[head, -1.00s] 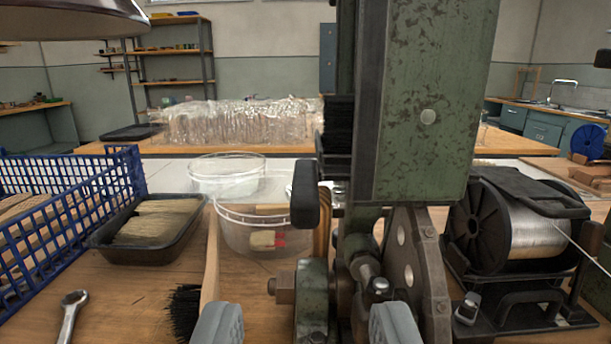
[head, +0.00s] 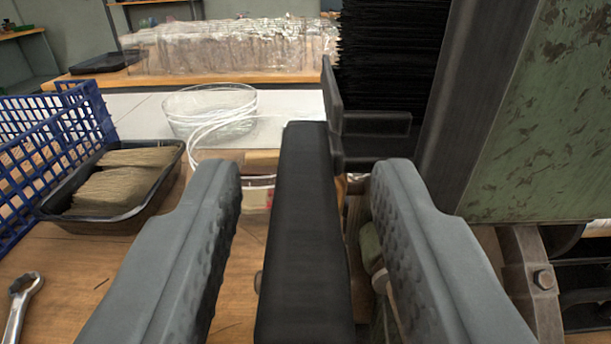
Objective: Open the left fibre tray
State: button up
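The left fibre tray is on the green machine, with black fibres (head: 388,70) packed upright behind a dark metal clamp (head: 375,135). A long black handle (head: 303,220) projects from it toward me. My gripper (head: 305,190) is open, its two grey padded fingers on either side of this handle. A gap shows between each finger and the handle, so neither finger appears to touch it. The black fibres sit beyond the fingertips. The handle hides part of the tray's front and the machine parts below.
The green machine body (head: 545,120) stands close on the right. At left are a black tray of tan fibres (head: 60,208), a blue crate (head: 105,112) and a wrench (head: 18,305). Bare bench shows at lower left.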

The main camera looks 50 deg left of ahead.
grip_shut()
jog(key=s+a, duration=0.8)
jog(key=s, duration=0.3)
jog(key=shift+a, duration=0.4)
jog(key=shift+s, duration=0.1)
grip_release()
jog(key=shift+s+a, duration=0.15)
jog(key=v, duration=1.7)
